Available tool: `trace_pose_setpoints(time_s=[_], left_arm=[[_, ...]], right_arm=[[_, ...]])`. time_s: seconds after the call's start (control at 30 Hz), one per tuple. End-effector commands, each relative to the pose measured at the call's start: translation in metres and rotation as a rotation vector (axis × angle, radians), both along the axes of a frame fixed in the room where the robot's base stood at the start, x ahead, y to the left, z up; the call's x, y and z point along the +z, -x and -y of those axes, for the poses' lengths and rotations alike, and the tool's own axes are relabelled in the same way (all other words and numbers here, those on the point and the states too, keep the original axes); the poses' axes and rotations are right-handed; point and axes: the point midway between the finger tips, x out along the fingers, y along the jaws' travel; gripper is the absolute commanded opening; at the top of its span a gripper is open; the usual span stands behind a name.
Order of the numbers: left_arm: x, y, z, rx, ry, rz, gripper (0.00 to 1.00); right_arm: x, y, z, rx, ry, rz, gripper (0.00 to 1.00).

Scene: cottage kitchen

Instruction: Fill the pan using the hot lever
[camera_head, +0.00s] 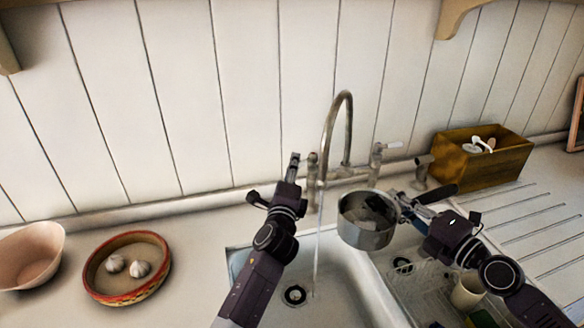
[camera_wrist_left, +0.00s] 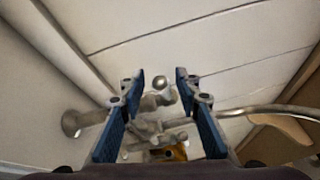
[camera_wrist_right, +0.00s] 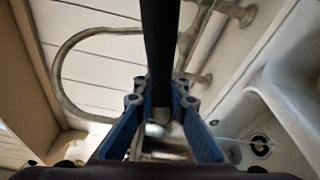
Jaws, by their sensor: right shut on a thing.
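The small metal pan (camera_head: 366,238) is over the right part of the sink (camera_head: 345,285). My right gripper (camera_head: 408,203) is shut on its dark handle (camera_wrist_right: 158,50). The curved tap (camera_head: 347,125) runs a thin stream of water (camera_head: 318,240) into the sink. The stream falls to the left of the pan, outside its rim. My left gripper (camera_head: 293,165) is at the left side of the tap, its fingers apart in the left wrist view (camera_wrist_left: 160,95), with tap fittings (camera_wrist_left: 160,82) showing between them. The left lever is mostly hidden; a white-tipped lever (camera_head: 390,145) shows on the right.
A wooden box (camera_head: 480,170) stands behind the drainer at right. A dish rack with a cup (camera_head: 467,293) is right of the sink. A bowl with garlic (camera_head: 125,290) and a pink bowl (camera_head: 30,255) stand on the left counter.

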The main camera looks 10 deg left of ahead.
Motion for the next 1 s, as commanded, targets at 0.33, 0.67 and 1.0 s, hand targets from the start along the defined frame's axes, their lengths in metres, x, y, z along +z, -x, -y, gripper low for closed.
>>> trace_pose_setpoints(time_s=[0.33, 0.67, 1.0], left_arm=[[0.001, 0.002, -0.001, 0.000, 0.001, 0.002, 0.34], [-0.002, 0.046, -0.001, 0.000, 0.001, 0.001, 0.34], [-0.003, 0.105, -0.001, -0.001, 0.001, 0.001, 0.34]], right_arm=[[0.002, 0.000, 0.000, -0.001, -0.003, 0.003, 0.00], [0.002, 0.000, 0.000, -0.001, -0.003, 0.003, 0.00], [0.002, -0.001, 0.000, -0.001, -0.003, 0.003, 0.00]])
